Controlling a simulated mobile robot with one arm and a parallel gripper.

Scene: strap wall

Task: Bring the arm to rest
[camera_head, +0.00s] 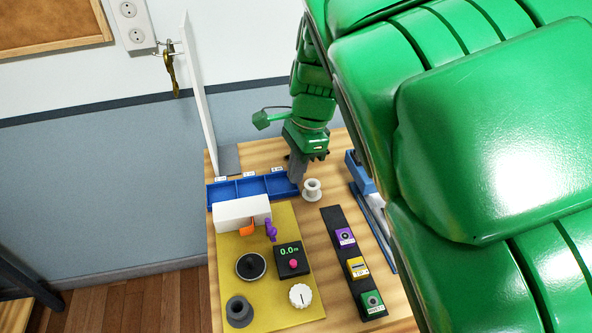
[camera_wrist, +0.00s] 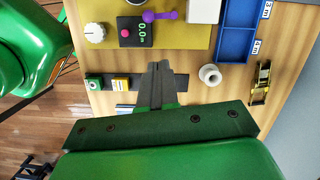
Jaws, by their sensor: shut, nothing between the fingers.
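My green arm fills the right of the head view and reaches down over the wooden table. My gripper (camera_head: 296,180) has grey fingers that hang at the right end of the blue tray, just left of a white spool (camera_head: 312,189). I cannot tell whether the fingertips touch the tray or table.
A white upright panel (camera_head: 199,90) and a hanging gold item (camera_head: 171,75) stand behind.

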